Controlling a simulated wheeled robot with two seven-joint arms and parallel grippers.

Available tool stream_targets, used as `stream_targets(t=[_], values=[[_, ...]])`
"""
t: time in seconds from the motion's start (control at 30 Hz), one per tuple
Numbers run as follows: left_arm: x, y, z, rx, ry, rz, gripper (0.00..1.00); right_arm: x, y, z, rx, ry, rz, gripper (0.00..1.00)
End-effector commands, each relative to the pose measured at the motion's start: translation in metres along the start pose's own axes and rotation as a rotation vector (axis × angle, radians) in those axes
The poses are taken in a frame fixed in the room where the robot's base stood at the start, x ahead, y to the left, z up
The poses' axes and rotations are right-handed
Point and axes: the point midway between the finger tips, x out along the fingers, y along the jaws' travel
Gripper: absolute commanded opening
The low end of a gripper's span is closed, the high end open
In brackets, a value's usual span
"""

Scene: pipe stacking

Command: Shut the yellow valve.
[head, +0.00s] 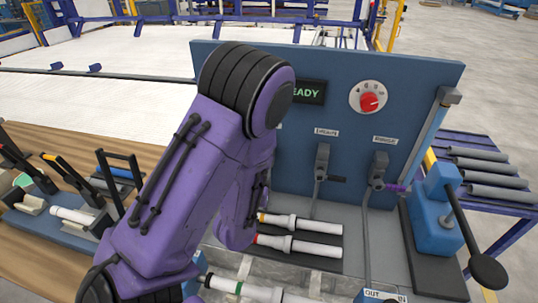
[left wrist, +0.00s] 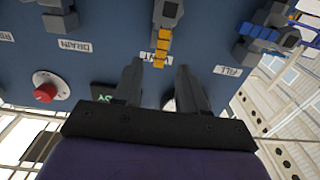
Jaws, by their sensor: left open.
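The yellow valve handle (left wrist: 161,45) shows in the left wrist view, on a grey valve body (left wrist: 168,13) mounted on the blue panel. A partly covered label sits at the handle's lower end. My left gripper (left wrist: 160,68) is open, with one dark finger on each side of the handle's line. The handle's lower end lies near the gap between the fingertips; I cannot tell whether they touch it. In the head view my purple left arm hides the yellow valve and the left gripper. My right gripper is in neither view.
The blue panel (head: 440,75) has a red knob (head: 369,102), a lit display (head: 309,92), a black-handled valve (head: 322,160) and a purple-handled valve (head: 378,170). A blue-handled valve (left wrist: 262,32) sits beside the yellow one.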

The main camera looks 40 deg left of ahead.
Motion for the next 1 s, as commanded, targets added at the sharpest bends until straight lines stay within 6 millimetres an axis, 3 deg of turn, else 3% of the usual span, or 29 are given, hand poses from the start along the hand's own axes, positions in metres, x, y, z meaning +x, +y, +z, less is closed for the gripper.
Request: stream_targets(t=[0.03, 0.23, 0.3, 0.5, 0.87, 1.0], values=[[0.007, 0.001, 0.012, -0.003, 0.007, -0.002, 0.41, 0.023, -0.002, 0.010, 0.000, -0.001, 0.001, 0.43], [0.025, 0.002, 0.013, -0.004, 0.000, -0.002, 0.41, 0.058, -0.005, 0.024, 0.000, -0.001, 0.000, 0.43], [0.038, 0.002, 0.003, -0.003, -0.006, -0.002, 0.41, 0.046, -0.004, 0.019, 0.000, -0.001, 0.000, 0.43], [0.069, 0.001, 0.003, 0.000, -0.009, -0.003, 0.41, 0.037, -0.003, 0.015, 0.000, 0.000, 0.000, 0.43], [0.078, 0.000, 0.005, 0.001, -0.008, -0.003, 0.41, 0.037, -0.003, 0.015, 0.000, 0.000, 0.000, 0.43], [0.078, 0.000, 0.005, 0.001, -0.008, -0.003, 0.00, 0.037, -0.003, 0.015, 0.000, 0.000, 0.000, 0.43]])
